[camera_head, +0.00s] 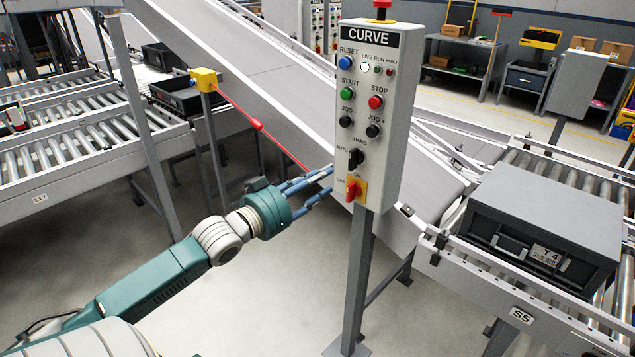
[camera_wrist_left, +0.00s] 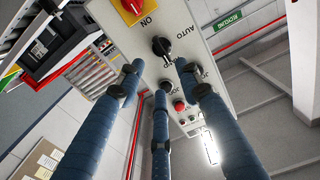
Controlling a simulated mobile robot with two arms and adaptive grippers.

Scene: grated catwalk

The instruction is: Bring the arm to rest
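My left gripper (camera_head: 322,181) has blue fingers and reaches in from the left, just left of the grey control box (camera_head: 373,60) labelled CURVE. The left wrist view shows its three fingers (camera_wrist_left: 158,78) spread apart, with nothing held between them. The fingertips point at the box face, near the black AUTO/HAND selector (camera_head: 355,158), which also shows in the wrist view (camera_wrist_left: 162,46). The red ON/OFF switch (camera_head: 353,190) sits on a yellow plate below it. I cannot tell whether a fingertip touches the box. My right gripper is not in view.
The box stands on a grey post (camera_head: 357,280). A sloping conveyor (camera_head: 250,65) runs behind it. A red pull cord (camera_head: 250,119) runs from a yellow switch (camera_head: 204,80) toward the box. A dark crate (camera_head: 540,225) sits on rollers at right. Floor below my arm is clear.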

